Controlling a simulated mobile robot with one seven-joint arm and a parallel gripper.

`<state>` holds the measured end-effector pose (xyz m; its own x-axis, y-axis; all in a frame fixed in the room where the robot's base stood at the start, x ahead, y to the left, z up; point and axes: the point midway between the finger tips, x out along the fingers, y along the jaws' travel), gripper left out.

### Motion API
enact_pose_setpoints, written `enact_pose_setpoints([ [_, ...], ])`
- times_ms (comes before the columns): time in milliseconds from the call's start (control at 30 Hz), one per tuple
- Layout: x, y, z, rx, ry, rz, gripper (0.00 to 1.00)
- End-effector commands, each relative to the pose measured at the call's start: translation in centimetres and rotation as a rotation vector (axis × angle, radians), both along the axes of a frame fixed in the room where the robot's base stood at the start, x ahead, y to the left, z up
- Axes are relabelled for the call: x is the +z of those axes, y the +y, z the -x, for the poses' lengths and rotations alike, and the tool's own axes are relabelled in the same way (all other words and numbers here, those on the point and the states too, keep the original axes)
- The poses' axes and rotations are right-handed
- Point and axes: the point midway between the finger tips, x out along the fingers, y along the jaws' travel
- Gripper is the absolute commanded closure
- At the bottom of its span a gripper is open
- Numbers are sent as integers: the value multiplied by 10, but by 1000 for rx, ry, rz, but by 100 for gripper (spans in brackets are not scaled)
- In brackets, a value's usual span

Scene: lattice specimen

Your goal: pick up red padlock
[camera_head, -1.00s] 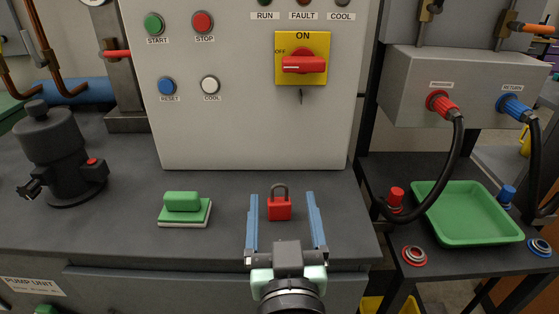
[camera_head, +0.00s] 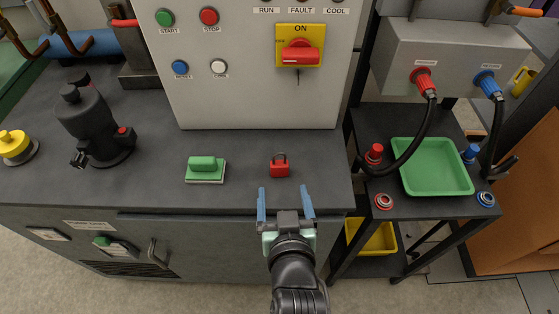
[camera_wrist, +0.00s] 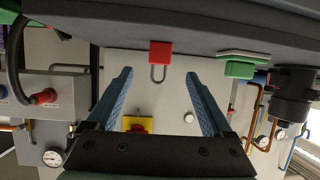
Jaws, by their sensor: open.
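The red padlock (camera_head: 280,168) stands on the dark bench top in front of the control panel, its grey shackle pointing up. In the wrist view the padlock (camera_wrist: 160,50) appears upside down, just beyond and between the finger lines. My gripper (camera_head: 285,190) is open and empty at the bench's front edge, its two blue fingers spread and pointing toward the padlock. The fingers (camera_wrist: 160,75) do not touch or surround the padlock in either view.
A green-handled block (camera_head: 205,170) sits left of the padlock. The panel (camera_head: 240,105) with a red rotary switch (camera_head: 299,55) rises behind. A black pump-like unit (camera_head: 95,125) stands left. A green tray (camera_head: 435,190) lies on the right-hand stand. Bench around the padlock is clear.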

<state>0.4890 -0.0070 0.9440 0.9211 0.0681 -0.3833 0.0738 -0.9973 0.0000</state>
Motion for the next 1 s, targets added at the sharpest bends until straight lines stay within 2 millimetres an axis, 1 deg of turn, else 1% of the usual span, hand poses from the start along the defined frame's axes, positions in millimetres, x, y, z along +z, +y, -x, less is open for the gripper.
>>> enact_pose_setpoints([
  [33, -3, 1, -10, 0, -2, -1, 15],
  [200, -14, 3, -36, 0, -2, 0, 15],
  [300, -18, 3, -44, 0, -1, 0, 15],
  [533, -23, 4, -56, 0, -1, 0, 15],
  [800, -37, 7, -87, 1, -1, 0, 15],
  [900, -40, 7, -94, 1, -1, 0, 15],
  [1000, -41, 7, -96, 0, -1, 1, 15],
])
